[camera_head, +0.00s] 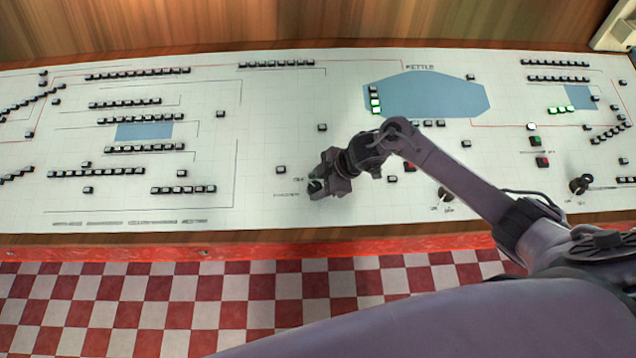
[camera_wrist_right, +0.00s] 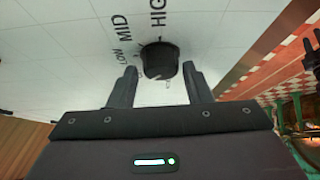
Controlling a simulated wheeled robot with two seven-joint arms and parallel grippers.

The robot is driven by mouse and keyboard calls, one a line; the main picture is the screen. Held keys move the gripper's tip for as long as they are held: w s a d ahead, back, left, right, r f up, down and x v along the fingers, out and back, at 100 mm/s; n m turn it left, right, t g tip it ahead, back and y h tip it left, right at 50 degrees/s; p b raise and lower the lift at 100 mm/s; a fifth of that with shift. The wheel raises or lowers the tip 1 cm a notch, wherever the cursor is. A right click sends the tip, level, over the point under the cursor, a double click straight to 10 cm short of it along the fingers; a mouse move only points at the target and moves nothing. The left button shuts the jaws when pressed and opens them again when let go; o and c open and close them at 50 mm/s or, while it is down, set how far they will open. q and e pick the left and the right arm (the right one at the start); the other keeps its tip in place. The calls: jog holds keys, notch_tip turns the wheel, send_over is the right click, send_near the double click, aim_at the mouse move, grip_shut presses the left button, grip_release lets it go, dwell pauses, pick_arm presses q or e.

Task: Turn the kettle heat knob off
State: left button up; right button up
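The heat knob (camera_wrist_right: 160,62) is a round black knob on the white panel, seen in the right wrist view. The words LOW, MID and HIGH are printed around its upper left side. A small mark shows at its top edge, close to HIGH; I cannot tell the exact setting. My right gripper (camera_wrist_right: 160,74) is open, its two fingers on either side of the knob with a gap to each. In the head view the right gripper (camera_head: 318,187) is low over the panel's front part and mostly hides the knob. My left gripper is not in view.
The sloped white control panel (camera_head: 260,130) carries many small black buttons and a blue KETTLE shape (camera_head: 435,95) with lit green lamps. Another knob (camera_head: 445,195) and a black lever (camera_head: 580,184) stand to the right. Below the panel's edge is a red-and-white checkered floor (camera_head: 180,300).

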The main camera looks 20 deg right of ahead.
jog(key=shift+o, duration=0.7)
jog(key=shift+s+d+r, duration=0.1)
jog(key=shift+d+r, duration=0.05)
jog(key=b+v, duration=0.1)
jog(key=v, duration=0.6)
jog(key=shift+r, duration=0.2)
jog(key=shift+s, duration=0.1)
